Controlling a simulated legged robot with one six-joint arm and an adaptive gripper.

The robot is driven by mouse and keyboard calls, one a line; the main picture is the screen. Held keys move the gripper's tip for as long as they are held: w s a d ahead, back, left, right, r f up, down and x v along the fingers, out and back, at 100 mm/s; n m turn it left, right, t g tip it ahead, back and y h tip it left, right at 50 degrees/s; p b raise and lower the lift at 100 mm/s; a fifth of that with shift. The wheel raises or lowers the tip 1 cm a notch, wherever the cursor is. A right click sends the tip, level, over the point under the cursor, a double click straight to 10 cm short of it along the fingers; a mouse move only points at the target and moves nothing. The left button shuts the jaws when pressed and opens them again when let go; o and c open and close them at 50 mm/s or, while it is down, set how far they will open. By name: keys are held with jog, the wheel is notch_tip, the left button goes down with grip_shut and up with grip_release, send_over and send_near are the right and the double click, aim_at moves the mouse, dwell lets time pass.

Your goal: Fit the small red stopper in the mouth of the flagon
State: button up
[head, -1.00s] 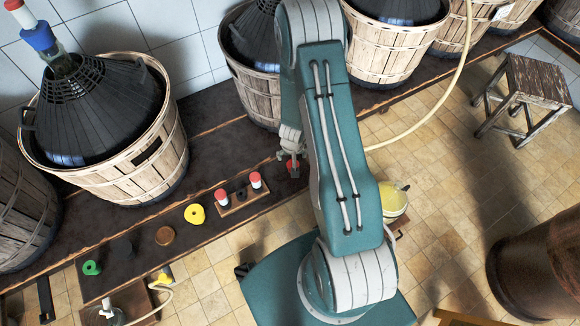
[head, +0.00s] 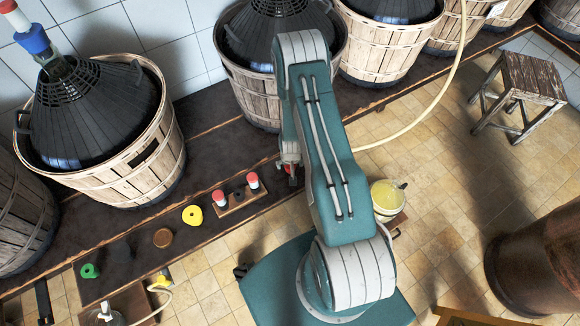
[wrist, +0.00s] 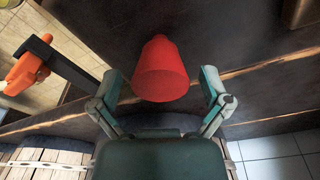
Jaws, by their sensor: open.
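The small red stopper (wrist: 160,70) stands out in the wrist view, a tapered red plug between my spread fingers, with gaps on both sides. My gripper (wrist: 160,88) is open around it and not closed on it. In the head view my gripper (head: 289,163) is low over the dark shelf, and the red stopper (head: 290,169) shows only partly beside it. I cannot tell for sure which vessel is the flagon; a clear glass vessel (head: 106,316) is cut off at the lower left edge.
A small wooden rack (head: 238,196) with red-and-white stoppers stands left of my gripper. A yellow ring (head: 192,215), a brown disc (head: 162,237) and a green piece (head: 90,270) lie farther left. Basketed demijohns (head: 100,110) line the wall. A yellow-green bucket (head: 388,197) stands right of my arm.

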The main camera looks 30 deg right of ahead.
jog(key=shift+w+f, duration=0.1)
jog(key=shift+f, duration=0.6)
jog(key=c, duration=1)
jog(key=shift+o, duration=0.2)
